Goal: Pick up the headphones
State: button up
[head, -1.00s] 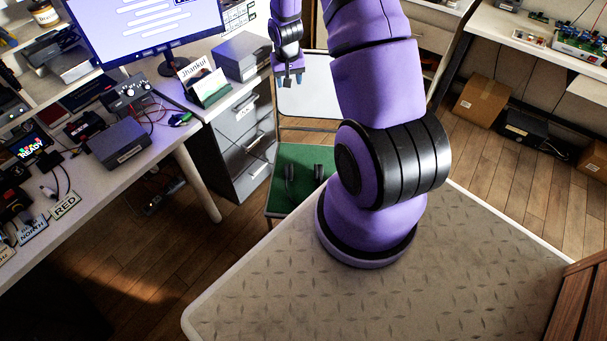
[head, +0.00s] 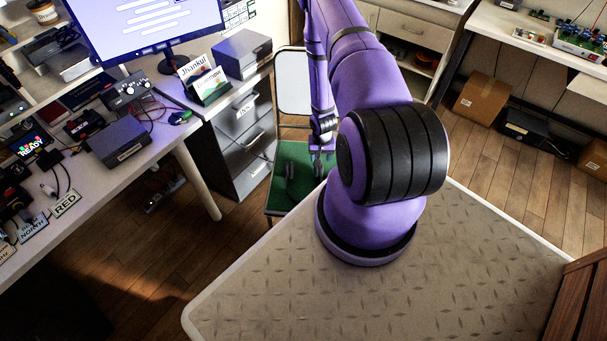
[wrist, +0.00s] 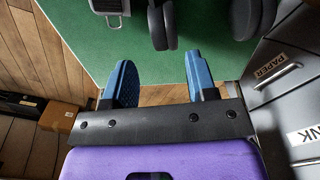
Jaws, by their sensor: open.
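The dark grey padded headphones (wrist: 160,26) rest on the green seat of a chair. In the wrist view their padded parts show at the top middle and top right, cut off by the frame's edge. My gripper (wrist: 160,70) is open, with its two blue fingers apart and nothing between them. The headphones lie beyond the fingertips, with a gap still visible. In the head view my gripper (head: 322,166) hangs over the right part of the green seat (head: 284,196) and hides part of it; the headphones are hard to make out there.
Grey drawers (head: 244,140) stand close left of the chair; labelled fronts (wrist: 290,85) show at right in the wrist view. The chair's backrest (head: 292,85) rises behind the seat. A cluttered desk (head: 170,143) is at left. A cardboard box (head: 482,97) sits on the floor at right.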

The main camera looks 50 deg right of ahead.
aim_at(319, 169)
notch_tip(319, 169, down, 4)
jog(key=shift+f, duration=0.1)
jog(key=f, duration=0.4)
jog(key=shift+s+a, duration=0.1)
jog(key=shift+a, duration=0.2)
jog(key=shift+f, duration=0.7)
jog(key=c, duration=0.8)
